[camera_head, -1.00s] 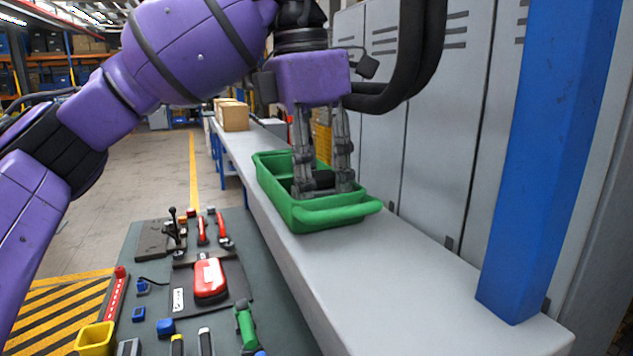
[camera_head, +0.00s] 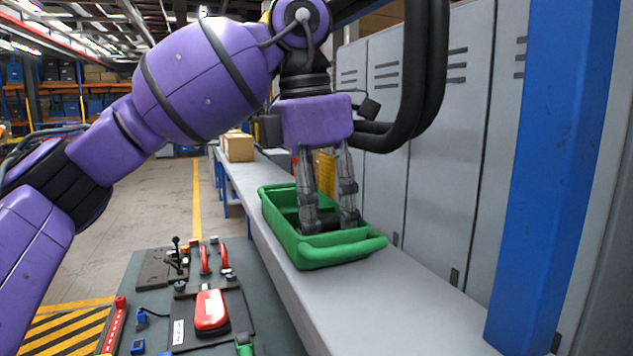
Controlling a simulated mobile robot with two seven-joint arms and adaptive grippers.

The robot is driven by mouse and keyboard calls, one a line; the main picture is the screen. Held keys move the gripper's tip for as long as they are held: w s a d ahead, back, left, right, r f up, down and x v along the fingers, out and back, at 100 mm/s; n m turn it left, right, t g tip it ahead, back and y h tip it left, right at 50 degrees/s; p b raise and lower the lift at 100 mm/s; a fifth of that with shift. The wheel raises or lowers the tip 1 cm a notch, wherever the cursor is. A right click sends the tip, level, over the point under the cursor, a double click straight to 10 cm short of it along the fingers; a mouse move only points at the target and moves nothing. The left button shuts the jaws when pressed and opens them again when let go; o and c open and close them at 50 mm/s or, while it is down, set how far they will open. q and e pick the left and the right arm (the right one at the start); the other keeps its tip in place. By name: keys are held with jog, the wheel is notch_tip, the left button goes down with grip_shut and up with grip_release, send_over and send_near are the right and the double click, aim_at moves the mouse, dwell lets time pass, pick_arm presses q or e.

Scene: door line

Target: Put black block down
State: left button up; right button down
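A green bin (camera_head: 340,252) stands on the long grey counter. My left gripper (camera_head: 329,222) points down into the bin, with its fingertips below the bin's rim. A black block (camera_head: 328,217) shows as a dark shape between the two fingertips and seems to span the gap. The bin's front wall hides part of it, and I cannot tell whether it touches the bin's floor. My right gripper is not in view.
A blue post (camera_head: 553,170) rises at the right, and grey lockers (camera_head: 440,140) line the back of the counter (camera_head: 400,310). Cardboard boxes (camera_head: 238,147) stand at its far end. A dark table with a red-handled tool (camera_head: 211,311) lies at lower left.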

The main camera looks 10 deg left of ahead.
pick_arm(q)
jog(key=r, duration=0.6)
jog(key=a+r, duration=0.1)
jog(key=r, duration=0.2)
jog(key=shift+s+r, duration=0.4)
jog(key=shift+a+r, duration=0.1)
jog(key=shift+r, duration=0.75)
